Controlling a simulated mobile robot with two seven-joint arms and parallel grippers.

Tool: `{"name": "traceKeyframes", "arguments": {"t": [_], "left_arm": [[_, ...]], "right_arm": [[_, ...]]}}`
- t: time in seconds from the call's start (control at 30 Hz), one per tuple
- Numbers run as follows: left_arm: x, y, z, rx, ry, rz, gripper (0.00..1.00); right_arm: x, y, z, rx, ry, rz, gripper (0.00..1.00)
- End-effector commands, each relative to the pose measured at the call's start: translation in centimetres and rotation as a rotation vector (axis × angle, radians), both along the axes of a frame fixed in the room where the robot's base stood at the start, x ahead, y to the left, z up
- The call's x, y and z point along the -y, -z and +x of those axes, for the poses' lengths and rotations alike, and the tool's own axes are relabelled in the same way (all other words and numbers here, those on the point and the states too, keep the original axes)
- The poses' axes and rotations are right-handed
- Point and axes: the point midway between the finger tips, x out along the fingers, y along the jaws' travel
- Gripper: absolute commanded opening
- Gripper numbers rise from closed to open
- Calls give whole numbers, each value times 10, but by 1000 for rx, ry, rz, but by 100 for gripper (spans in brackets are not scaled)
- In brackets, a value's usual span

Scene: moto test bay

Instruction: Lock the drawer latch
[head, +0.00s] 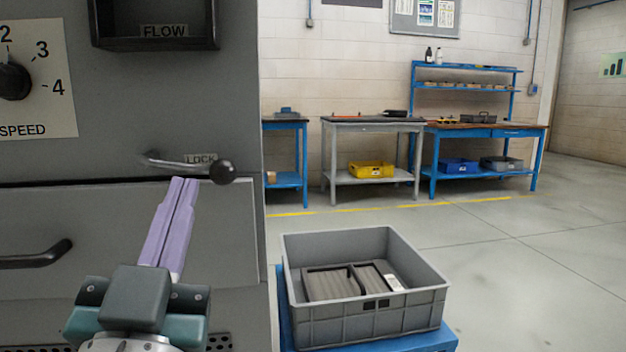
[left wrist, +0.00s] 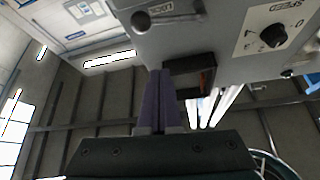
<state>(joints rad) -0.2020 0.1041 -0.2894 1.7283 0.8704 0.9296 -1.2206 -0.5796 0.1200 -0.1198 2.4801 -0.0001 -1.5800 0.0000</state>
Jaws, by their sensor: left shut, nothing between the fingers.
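The drawer latch (head: 190,167) is a metal lever with a dark round knob at its right end. It lies nearly level across the grey cabinet, just above the drawer front (head: 95,215), beside a LOCK label. The latch also shows in the left wrist view (left wrist: 168,18) at the top. The drawer has a dark handle (head: 35,255) at the left. My left gripper (head: 184,180) has its lilac fingers shut and empty, with the tips just below the lever, left of the knob. Whether they touch it I cannot tell. The fingers also show in the left wrist view (left wrist: 158,72).
A SPEED dial (head: 14,81) and a dark FLOW recess (head: 155,25) are higher on the cabinet. A grey crate (head: 365,310) stands on a blue support at the lower right. Workbenches line the back wall; the floor between is clear.

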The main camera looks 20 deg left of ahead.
Motion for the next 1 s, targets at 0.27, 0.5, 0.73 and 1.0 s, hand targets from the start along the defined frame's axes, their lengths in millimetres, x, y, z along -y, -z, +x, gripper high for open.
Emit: {"name": "traceKeyframes", "arguments": {"t": [0.27,0.5,0.73,1.0], "left_arm": [[-1,-3,3,1,1,1,0],[-14,-22,30,5,2,2,0],[-33,-46,69,5,3,1,0],[-45,-19,81,-2,2,3,0]], "right_arm": [[0,-1,0,0,0,1,0],[0,-2,0,0,0,1,0],[0,-1,0,-1,0,1,0],[0,23,0,-1,0,1,0]]}}
